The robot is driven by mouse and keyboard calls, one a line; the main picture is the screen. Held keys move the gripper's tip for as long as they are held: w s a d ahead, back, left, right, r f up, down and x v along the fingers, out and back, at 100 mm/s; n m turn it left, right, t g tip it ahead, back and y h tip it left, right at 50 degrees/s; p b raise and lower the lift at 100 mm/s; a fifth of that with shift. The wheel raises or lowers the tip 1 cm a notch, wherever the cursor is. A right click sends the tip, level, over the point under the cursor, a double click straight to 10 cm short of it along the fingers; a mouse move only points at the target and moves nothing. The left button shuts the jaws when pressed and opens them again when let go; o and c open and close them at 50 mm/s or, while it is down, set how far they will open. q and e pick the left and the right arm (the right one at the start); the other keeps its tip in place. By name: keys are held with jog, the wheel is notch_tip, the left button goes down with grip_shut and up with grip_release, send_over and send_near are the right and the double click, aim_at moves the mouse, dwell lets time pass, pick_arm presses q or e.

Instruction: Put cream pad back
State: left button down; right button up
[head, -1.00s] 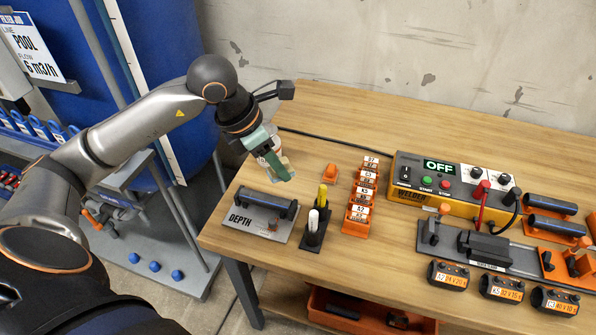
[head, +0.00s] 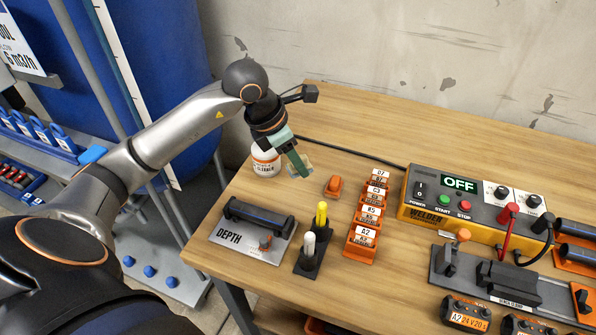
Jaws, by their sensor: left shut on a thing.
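My left gripper (head: 296,160) is above the back left part of the workbench, with its green fingers pointing down. It is shut on a small pale cream pad (head: 305,167), which is partly hidden by a finger. I cannot tell whether the pad touches the bench. A white tub with an orange band (head: 265,161) stands just left of the gripper, partly hidden by it. My right gripper is not in view.
A small orange block (head: 333,186) and a row of orange numbered holders (head: 366,214) are to the right. The depth gauge plate (head: 240,241) and marker stand (head: 312,254) are in front. The welder box (head: 465,205) stands farther right. Bench behind the gripper is mostly clear, crossed by a black cable.

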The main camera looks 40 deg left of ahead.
aim_at(298, 182)
pick_arm(q)
jog(key=w+f, duration=0.1)
jog(key=w+a+f, duration=0.1)
jog(key=f, duration=0.1)
jog(key=shift+w+a+f, duration=0.1)
jog(key=shift+w, duration=0.1)
jog(key=shift+w+a+f, duration=0.1)
jog(key=shift+w+f, duration=0.05)
jog(key=shift+f, duration=1.5)
jog(key=shift+f+b, duration=0.15)
jog(key=shift+b, duration=0.15)
jog(key=shift+c, duration=2.1)
grip_release()
jog(key=shift+r, duration=0.25)
jog(key=p+v, duration=0.1)
jog(key=v, duration=1.1)
